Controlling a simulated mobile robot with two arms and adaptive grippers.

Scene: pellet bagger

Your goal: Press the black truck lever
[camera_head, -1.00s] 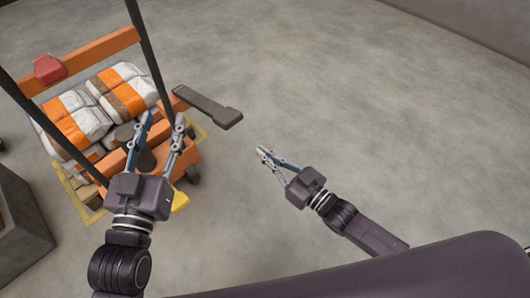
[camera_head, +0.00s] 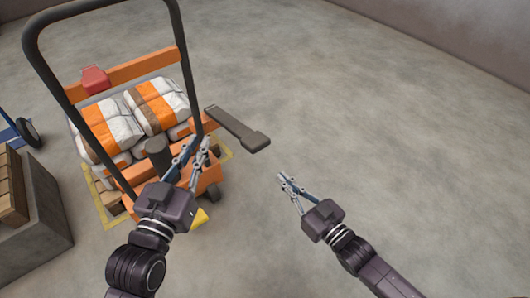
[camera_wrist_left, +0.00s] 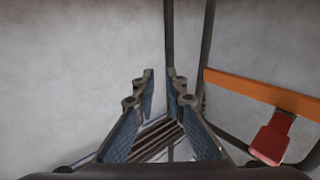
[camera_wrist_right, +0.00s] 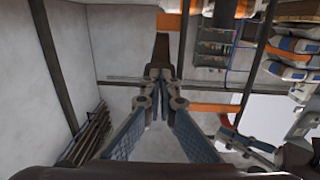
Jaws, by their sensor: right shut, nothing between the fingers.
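The black lever (camera_head: 238,128) juts out to the right from the orange hand truck (camera_head: 130,72) in the head view. It ends in a wider flat pad. In the right wrist view a dark bar that looks like the lever (camera_wrist_right: 161,48) lies straight beyond the fingertips. My right gripper (camera_head: 282,178) is shut and empty, below and right of the pad in the head view, apart from it. My left gripper (camera_head: 193,147) is in front of the truck, left of the lever. Its fingertips (camera_wrist_left: 160,72) are a little apart with nothing between them.
White and orange bags (camera_head: 157,105) are stacked on the truck, behind its tall dark handle frame (camera_head: 181,50). A red part (camera_head: 94,79) sits on the upper orange bar. A grey bin (camera_head: 40,205) stands at the left. The floor (camera_head: 390,120) at the right is clear.

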